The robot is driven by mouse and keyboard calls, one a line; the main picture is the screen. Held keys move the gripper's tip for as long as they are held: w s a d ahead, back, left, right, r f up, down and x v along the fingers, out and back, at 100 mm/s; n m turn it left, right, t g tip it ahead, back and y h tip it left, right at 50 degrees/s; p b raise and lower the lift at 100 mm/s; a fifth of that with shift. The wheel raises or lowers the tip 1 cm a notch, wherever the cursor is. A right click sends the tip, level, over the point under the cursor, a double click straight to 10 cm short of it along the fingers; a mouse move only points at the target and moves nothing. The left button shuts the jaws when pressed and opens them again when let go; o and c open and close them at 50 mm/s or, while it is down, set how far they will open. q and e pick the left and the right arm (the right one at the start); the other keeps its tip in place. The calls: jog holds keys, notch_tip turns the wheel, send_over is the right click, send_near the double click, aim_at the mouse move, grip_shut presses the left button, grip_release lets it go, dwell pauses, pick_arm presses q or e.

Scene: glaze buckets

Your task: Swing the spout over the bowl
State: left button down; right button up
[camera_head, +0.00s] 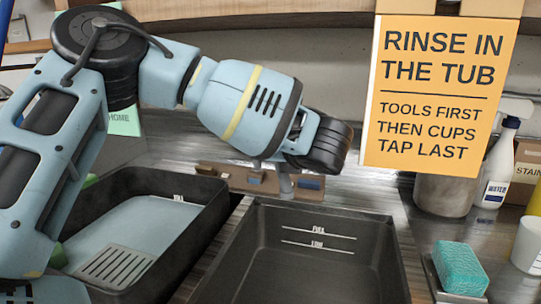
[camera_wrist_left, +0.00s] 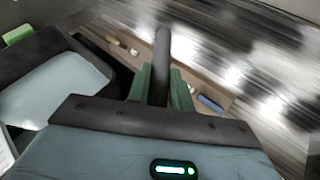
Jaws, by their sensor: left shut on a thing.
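My left gripper (camera_wrist_left: 160,88) has green fingers shut around a dark grey rounded bar, which looks like the spout (camera_wrist_left: 161,52), in the left wrist view. In the head view my wrist hides the fingers; a short grey piece (camera_head: 284,182) shows below it, behind the right basin. The right basin (camera_head: 318,268) is black and looks empty, with FULL and LOW lines on its back wall. The left basin (camera_head: 205,196) is black with a pale blue-grey inside and a slotted grate. I cannot tell which basin is the bowl. My right gripper is not in view.
A brown rail (camera_head: 228,177) with small blocks runs behind the basins. A yellow sign (camera_head: 436,90) hangs at upper right. Right of the basin are a teal sponge (camera_head: 460,268), a spray bottle (camera_head: 497,168), a grey pot (camera_head: 443,194) and a white cup (camera_head: 527,245).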

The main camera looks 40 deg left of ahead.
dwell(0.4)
pick_arm(q)
jog(key=c, duration=1.3)
grip_release()
jog(key=shift+w, duration=0.1)
jog(key=shift+o, duration=0.2)
jog(key=shift+b+v, duration=0.35)
jog(key=shift+v, duration=3.55)
